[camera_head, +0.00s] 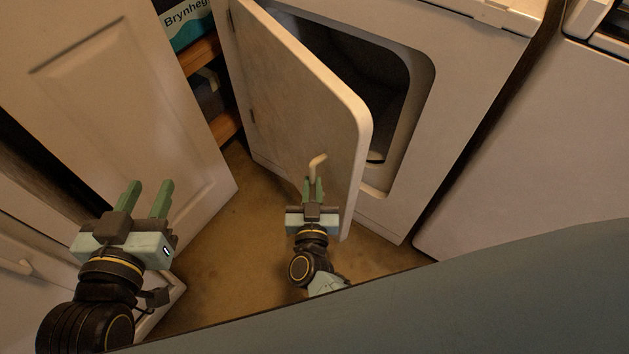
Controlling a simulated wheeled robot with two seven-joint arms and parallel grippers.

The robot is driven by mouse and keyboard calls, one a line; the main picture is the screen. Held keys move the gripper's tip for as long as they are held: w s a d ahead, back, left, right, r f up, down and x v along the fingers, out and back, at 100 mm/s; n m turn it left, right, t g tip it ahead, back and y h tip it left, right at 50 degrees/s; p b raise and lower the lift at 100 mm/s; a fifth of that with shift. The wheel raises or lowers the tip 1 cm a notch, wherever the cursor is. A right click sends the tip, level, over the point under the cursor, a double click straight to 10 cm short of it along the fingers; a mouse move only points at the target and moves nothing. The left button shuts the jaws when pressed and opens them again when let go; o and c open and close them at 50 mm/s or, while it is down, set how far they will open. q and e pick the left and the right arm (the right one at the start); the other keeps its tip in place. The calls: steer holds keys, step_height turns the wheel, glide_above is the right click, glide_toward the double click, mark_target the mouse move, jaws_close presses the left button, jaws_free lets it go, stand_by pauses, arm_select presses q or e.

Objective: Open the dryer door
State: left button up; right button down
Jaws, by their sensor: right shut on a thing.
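The dryer (470,75) is a white machine at the top right with a dark drum opening. Its white door (310,105) is hinged on the left and stands partly open, swung out toward me, so part of the opening (385,85) shows to its right. A small pale handle (318,160) sticks out low on the door face. My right gripper (313,187) is at that handle with its green fingers shut on it. My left gripper (147,197) is open and empty at the left, apart from the dryer door.
A white panelled cabinet door (120,90) stands at the left, near my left gripper. Wooden shelves (200,55) with a teal box (185,22) are behind it. Another white appliance (545,150) is at the right. Brown floor (235,240) is clear between the doors.

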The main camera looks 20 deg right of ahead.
steer(key=shift+w+a+r, duration=0.1)
steer(key=shift+w+r, duration=0.1)
steer(key=shift+w, duration=0.05)
steer(key=c, duration=1.5)
jaws_free()
steer(key=shift+f, duration=0.1)
steer(key=shift+o, duration=0.3)
